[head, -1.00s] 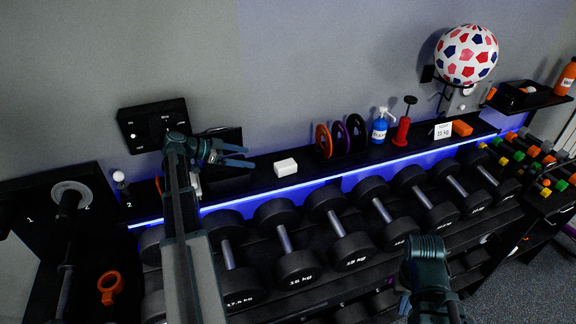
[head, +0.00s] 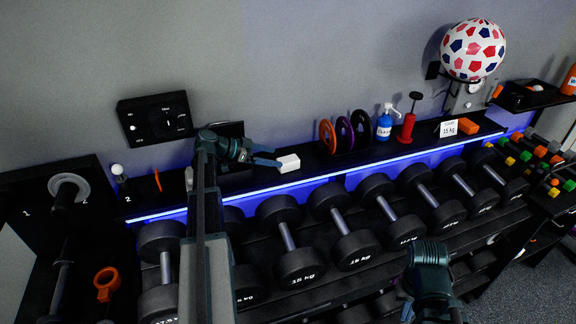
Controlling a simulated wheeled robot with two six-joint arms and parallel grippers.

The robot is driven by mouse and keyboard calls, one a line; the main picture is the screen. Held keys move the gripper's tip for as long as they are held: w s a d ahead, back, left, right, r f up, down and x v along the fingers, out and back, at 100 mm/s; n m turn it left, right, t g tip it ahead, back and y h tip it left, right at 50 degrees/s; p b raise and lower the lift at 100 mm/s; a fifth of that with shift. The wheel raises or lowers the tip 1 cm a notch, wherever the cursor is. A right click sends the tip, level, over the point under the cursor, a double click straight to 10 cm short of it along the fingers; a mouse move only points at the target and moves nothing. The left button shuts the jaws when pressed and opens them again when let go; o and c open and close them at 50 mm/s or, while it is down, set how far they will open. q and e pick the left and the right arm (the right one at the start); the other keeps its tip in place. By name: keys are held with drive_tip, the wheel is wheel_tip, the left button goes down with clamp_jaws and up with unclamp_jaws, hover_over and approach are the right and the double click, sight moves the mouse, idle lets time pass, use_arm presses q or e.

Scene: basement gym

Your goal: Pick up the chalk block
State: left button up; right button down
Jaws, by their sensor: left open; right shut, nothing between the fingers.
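The chalk block (head: 288,163) is a small white block on the black shelf (head: 330,168) above the dumbbells. My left gripper (head: 277,156) is open, its fingers pointing right at the block's left end. The fingertips are at or very near the block; I cannot tell whether they touch it or straddle it.
Weight discs (head: 344,134) in a holder, a blue pump bottle (head: 384,124) and a red hand pump (head: 408,120) stand right of the block. A black control box (head: 156,118) is on the wall. Dumbbells (head: 340,240) fill the rack below.

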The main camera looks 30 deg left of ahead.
sight(289, 159)
use_arm(q)
drive_tip(key=b+x, duration=0.1)
drive_tip(key=x, duration=0.3)
drive_tip(key=shift+b, duration=0.3)
drive_tip(key=shift+w+d+f, duration=0.1)
drive_tip(key=shift+w+d, duration=0.1)
clamp_jaws()
drive_tip(key=shift+r, duration=0.25)
